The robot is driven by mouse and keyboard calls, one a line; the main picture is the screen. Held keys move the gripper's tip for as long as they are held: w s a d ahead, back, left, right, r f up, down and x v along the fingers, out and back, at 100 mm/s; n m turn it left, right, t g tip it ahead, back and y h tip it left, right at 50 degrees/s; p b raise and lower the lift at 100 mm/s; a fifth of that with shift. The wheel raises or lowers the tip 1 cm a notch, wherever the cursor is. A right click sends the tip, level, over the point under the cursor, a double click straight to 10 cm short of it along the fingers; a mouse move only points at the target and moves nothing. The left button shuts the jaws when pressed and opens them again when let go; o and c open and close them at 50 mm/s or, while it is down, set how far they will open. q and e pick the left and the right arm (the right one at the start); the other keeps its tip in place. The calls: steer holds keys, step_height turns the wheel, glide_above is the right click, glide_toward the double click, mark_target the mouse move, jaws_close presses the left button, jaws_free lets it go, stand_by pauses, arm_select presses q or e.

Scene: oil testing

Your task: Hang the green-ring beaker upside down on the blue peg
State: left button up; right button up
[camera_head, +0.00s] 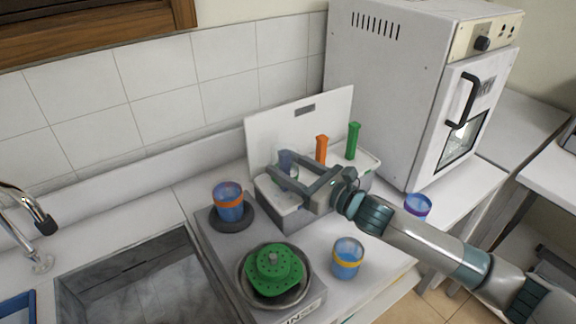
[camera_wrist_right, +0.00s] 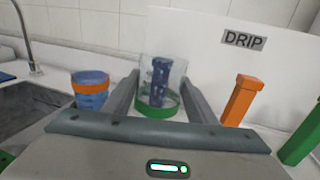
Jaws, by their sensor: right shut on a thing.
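The green-ring beaker (camera_wrist_right: 161,100) is clear, with its green ring at the lower end, so it appears upside down. In the head view its glass (camera_head: 279,152) shows faintly at the rack's left end. My right gripper (camera_head: 277,176) is shut on it, one finger on each side. The blue peg (camera_wrist_right: 159,78) shows through the glass, upright; it also shows in the head view (camera_head: 286,160). The beaker overlaps the peg in both views, but I cannot tell whether it is fully seated. My left gripper is not in view.
An orange peg (camera_head: 321,150) and a green peg (camera_head: 353,141) stand right of the blue one, before a white DRIP board (camera_head: 262,132). Orange-ring (camera_head: 228,203), yellow-ring (camera_head: 347,262) and purple-ring (camera_head: 417,207) beakers stand nearby. A green rinser (camera_head: 274,273) and a sink (camera_head: 130,290) lie front-left.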

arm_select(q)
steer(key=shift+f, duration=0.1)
arm_select(e)
steer(key=shift+f, duration=0.15)
steer(key=o, duration=1.1)
steer(key=shift+b+v, duration=0.45)
steer(key=shift+v, duration=0.45)
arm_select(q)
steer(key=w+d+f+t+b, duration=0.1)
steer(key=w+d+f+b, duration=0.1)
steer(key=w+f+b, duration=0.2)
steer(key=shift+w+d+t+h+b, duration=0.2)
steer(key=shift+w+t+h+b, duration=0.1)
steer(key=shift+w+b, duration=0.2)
arm_select(e)
steer(key=shift+v, duration=7.85)
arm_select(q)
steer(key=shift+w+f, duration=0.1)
arm_select(e)
steer(key=shift+s+d, duration=0.1)
